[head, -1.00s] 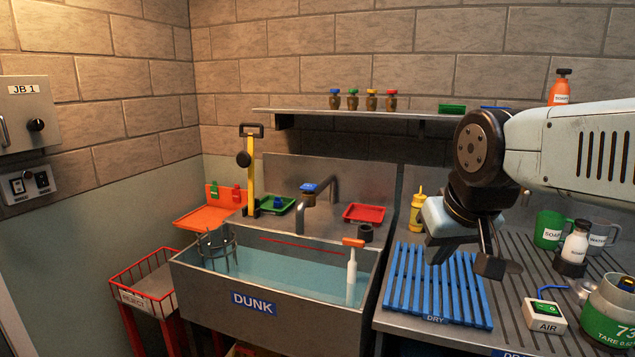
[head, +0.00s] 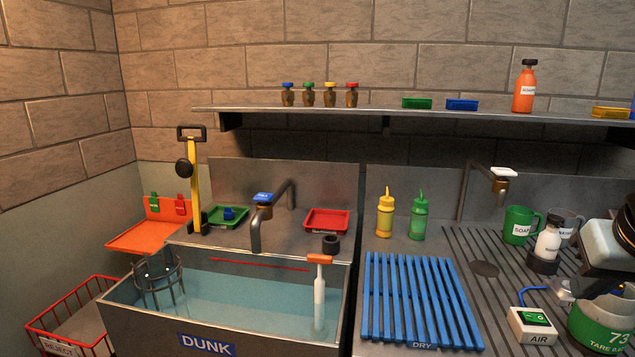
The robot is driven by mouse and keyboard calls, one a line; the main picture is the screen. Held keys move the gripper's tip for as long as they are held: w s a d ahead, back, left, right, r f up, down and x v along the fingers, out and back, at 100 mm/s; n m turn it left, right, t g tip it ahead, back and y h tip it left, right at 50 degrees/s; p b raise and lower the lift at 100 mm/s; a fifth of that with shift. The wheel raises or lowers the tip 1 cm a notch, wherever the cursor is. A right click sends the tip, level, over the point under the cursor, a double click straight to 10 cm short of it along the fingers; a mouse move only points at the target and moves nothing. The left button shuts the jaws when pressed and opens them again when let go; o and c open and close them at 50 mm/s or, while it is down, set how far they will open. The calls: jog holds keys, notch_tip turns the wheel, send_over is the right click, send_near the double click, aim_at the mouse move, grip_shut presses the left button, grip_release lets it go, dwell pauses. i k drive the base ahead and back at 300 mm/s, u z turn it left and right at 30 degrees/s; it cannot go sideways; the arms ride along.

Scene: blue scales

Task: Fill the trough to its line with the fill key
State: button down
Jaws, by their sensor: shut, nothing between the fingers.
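The trough (head: 140,312) is the grey steel basin labelled DUNK, holding pale blue water (head: 235,295). A red line (head: 260,264) runs along its inner back wall, and the water surface looks a little below it. A tap with a blue top (head: 263,197) stands behind the trough, its spout over the basin; this blue top may be the fill key, but I cannot tell for sure. A white standpipe with an orange handle (head: 319,259) stands in the water at the right. My gripper (head: 585,287) is at the right edge, partly cut off, shut and empty, far from the tap.
A wire basket (head: 158,280) sits in the trough's left side. A yellow pump-like post (head: 195,180), a green tray (head: 228,217) and a red tray (head: 327,221) are behind it. Right are a blue rack (head: 415,300), bottles, mugs and an AIR box (head: 532,325). A shelf (head: 385,113) hangs above.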

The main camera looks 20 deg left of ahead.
aim_at(263, 197)
jog(key=u, duration=0.1)
jog(key=i, duration=0.15)
jog(key=z, duration=2.1)
jog(key=k, duration=2.15)
jog(key=z, duration=1.4)
jog(key=i, duration=0.1)
jog(key=u, duration=3.1)
